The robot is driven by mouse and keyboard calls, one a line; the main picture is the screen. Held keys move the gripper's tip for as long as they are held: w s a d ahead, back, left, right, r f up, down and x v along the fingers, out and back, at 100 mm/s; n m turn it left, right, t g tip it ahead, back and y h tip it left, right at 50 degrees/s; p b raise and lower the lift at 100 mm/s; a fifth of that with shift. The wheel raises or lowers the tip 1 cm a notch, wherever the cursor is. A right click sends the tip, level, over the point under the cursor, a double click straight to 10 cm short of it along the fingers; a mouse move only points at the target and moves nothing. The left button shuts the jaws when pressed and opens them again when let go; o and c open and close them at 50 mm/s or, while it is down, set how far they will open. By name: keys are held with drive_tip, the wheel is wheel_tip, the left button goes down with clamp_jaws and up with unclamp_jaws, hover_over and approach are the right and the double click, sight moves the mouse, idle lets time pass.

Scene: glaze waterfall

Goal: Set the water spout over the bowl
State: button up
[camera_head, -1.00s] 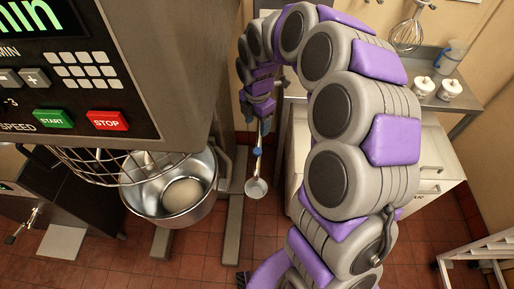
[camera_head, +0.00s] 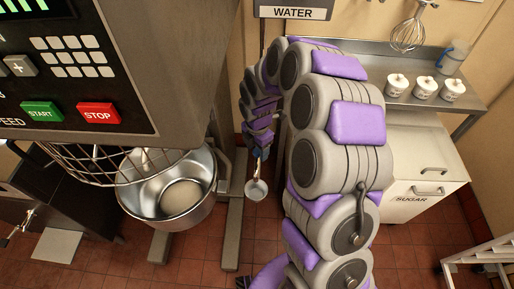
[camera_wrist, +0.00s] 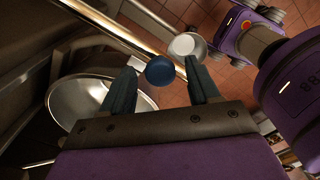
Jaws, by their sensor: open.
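The steel bowl (camera_head: 206,205) sits under the mixer's wire guard with a pale mass inside. The water spout (camera_head: 256,189) hangs to the right of the bowl, apart from its rim, its pale cup-like end low. In the wrist view the spout's brass pipe crosses the top, with a blue knob (camera_wrist: 160,71) and the pale end (camera_wrist: 185,44). My gripper (camera_wrist: 160,64) is open, with the blue knob between or just beyond its fingertips; contact cannot be told. The bowl shows at left in the wrist view (camera_wrist: 62,105). In the head view my gripper (camera_head: 258,152) is just above the spout end.
The mixer's control panel (camera_head: 70,75) fills the upper left. A WATER sign (camera_head: 293,13) is on the back wall. A steel shelf (camera_head: 465,103) with white jars stands right, above a SUGAR bin (camera_head: 420,170). A white rack (camera_head: 480,255) is lower right. Tiled floor between is free.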

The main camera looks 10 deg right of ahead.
drive_tip(key=shift+c, duration=0.2)
clamp_jaws()
idle(0.3)
